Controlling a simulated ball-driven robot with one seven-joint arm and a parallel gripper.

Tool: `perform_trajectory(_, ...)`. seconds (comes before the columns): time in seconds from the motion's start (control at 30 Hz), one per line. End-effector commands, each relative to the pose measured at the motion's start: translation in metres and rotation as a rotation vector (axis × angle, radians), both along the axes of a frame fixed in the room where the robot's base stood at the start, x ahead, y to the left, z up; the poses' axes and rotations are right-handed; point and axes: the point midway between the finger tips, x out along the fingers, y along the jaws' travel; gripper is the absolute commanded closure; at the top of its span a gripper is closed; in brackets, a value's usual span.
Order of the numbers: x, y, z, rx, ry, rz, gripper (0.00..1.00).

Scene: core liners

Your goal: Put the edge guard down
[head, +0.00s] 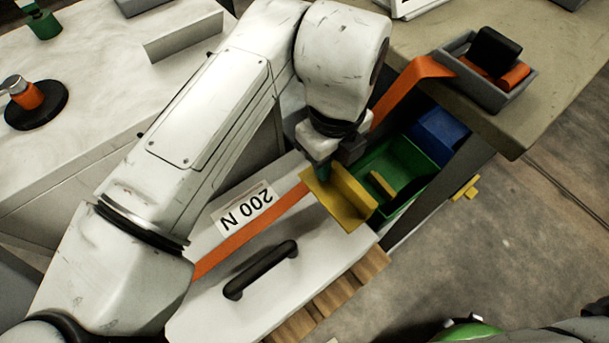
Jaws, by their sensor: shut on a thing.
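The edge guard (348,203) is a yellow angled piece with two flat faces. My gripper (322,172) is shut on its upper left edge, and the fingertips are partly hidden by the wrist. The guard is over the right end of a white box lid (212,292) with a black handle, beside its edge. I cannot tell whether it touches the lid. An orange strap (252,232) runs across the lid and reaches the guard. The strap's other length (402,88) rises to the table at the upper right.
A green bin (408,150) holding a yellow piece and a blue bin (440,133) lie right of the guard. A grey tray (497,97) with black and orange items stands on the table. A label reading 200 N (243,208) is on the box. A white bench is at left.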

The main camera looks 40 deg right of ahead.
Motion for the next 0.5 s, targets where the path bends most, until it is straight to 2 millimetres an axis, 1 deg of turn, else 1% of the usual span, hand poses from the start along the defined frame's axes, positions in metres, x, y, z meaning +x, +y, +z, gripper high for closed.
perform_trajectory(0.03,0.007,0.002,-0.015,0.001,0.002,0.003,1.0)
perform_trajectory(0.2,0.028,0.009,-0.04,0.0,0.001,0.003,1.0)
perform_trajectory(0.3,0.035,0.011,-0.047,0.0,0.001,0.002,1.0)
perform_trajectory(0.5,0.042,0.013,-0.056,0.0,0.0,0.002,1.0)
